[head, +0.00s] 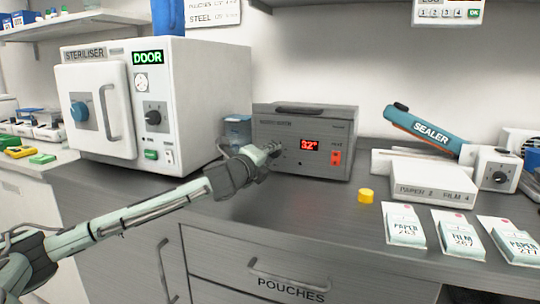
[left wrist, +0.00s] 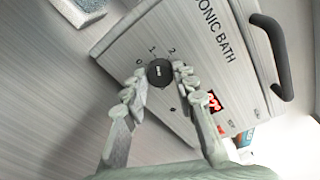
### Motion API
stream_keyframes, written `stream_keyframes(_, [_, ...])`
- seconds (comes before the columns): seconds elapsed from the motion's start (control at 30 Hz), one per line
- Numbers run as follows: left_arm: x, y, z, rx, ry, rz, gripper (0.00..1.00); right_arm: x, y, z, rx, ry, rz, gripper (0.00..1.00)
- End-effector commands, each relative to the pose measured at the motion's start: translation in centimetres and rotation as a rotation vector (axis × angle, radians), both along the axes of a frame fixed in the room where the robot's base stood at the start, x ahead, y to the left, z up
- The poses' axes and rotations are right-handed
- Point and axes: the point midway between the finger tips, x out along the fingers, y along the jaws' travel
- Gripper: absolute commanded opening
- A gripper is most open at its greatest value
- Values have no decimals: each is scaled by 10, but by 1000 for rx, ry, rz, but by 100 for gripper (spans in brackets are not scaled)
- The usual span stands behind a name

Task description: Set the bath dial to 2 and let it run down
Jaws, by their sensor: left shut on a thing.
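The grey sonic bath (head: 262,122) stands on the steel counter, with a lit red display (head: 310,144) that seems to read about 3.2. Its round black dial (left wrist: 159,72) has 0, 1 and 2 printed around it; which mark it points to is not clear. My left gripper (head: 272,149) is at the left part of the bath's front and hides the dial in the head view. In the left wrist view my left gripper (left wrist: 158,78) has a finger on each side of the dial and is shut on it. My right gripper is in neither view.
The white steriliser (head: 190,95) stands left of the bath, its door sign lit green. A small yellow cylinder (head: 366,196) is on the counter to the right. The sealer (head: 430,128), a white box (head: 432,180) and labelled pouches (head: 405,226) lie further right.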

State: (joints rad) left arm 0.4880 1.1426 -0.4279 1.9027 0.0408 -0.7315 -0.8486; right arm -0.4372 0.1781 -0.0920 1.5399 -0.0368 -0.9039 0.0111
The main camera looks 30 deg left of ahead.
Motion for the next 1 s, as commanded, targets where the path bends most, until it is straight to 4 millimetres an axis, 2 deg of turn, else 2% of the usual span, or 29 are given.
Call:
stream_keyframes(0.5, [0, -2, 1, 437, 105, -1, 0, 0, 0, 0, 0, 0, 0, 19])
stream_keyframes(0.73, [0, -2, 1, 559, 135, 0, 0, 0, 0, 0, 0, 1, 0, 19])
stream_keyframes(1.0, [1, -2, 1, 623, 150, -1, 0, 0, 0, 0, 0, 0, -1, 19])
